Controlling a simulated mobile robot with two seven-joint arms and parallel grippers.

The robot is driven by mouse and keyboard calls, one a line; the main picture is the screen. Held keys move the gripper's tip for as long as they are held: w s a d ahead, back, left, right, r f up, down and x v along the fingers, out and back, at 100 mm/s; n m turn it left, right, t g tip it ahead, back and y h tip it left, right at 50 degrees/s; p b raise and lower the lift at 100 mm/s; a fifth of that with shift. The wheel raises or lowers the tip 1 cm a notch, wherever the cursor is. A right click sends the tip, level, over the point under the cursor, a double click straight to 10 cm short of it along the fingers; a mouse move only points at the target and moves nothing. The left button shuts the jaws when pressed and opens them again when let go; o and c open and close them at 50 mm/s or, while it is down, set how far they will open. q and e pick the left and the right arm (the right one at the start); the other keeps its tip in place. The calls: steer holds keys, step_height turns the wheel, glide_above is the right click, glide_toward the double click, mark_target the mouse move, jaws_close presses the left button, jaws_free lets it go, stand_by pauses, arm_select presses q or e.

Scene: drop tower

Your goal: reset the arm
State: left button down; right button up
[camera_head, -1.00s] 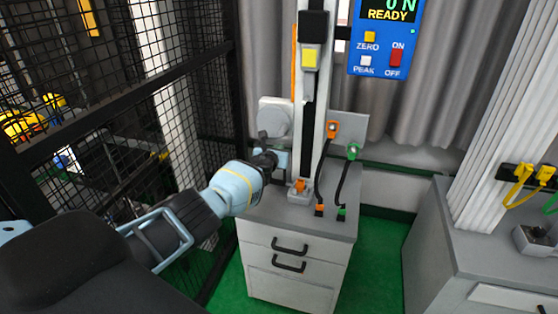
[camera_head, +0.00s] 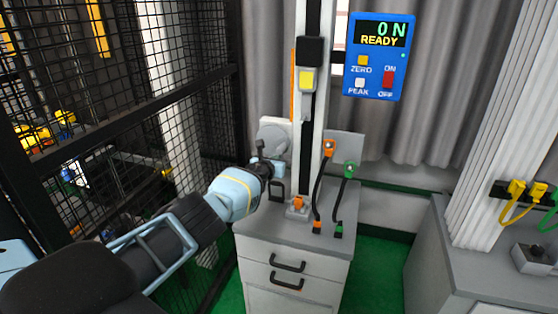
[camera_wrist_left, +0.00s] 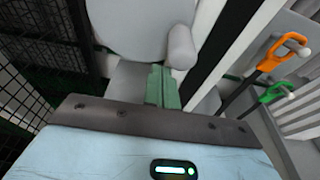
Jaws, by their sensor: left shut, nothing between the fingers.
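My left gripper (camera_head: 272,172) reaches in from the left, close to the grey-white round disc (camera_head: 272,135) at the left side of the drop tower's column (camera_head: 311,110). In the left wrist view its green fingers (camera_wrist_left: 162,86) are together with nothing between them. They lie below the disc (camera_wrist_left: 140,25) and its stubby grey knob (camera_wrist_left: 181,46); I cannot tell whether they touch. The blue display (camera_head: 378,55) reads 0 N, READY. My right gripper is not in view.
The tower stands on a grey cabinet (camera_head: 285,246). A black mesh fence (camera_head: 110,110) is close on the left. A second bench (camera_head: 490,270) is at right, with green floor between.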

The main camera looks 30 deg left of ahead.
arm_select(q)
steer(key=shift+d, duration=0.1)
steer(key=s+d+f+n+g+h, duration=0.1)
steer(key=s+d+f+n, duration=0.2)
steer(key=d+f, duration=0.3)
steer(key=s+d+f+n+h, duration=0.2)
steer(key=s+d+f, duration=0.25)
steer(key=f, duration=0.45)
steer(key=s+d+f+n+g+h, duration=0.1)
steer(key=s+d+f+n, duration=0.55)
steer(key=s, duration=0.35)
steer(key=s+d+f+n+g+h, duration=0.1)
steer(key=s+d+f+n, duration=0.5)
steer(key=s, duration=0.4)
steer(key=s+d+r+n+g, duration=0.1)
steer(key=s+n, duration=0.5)
steer(key=s, duration=0.7)
steer(key=s+d+r+n+g, duration=0.1)
steer(key=s+d+n, duration=0.1)
steer(key=s+n, duration=0.5)
steer(key=s, duration=0.6)
steer(key=shift+s+d+h, duration=0.2)
steer(key=shift+s+h, duration=0.05)
steer(key=shift+h, duration=0.05)
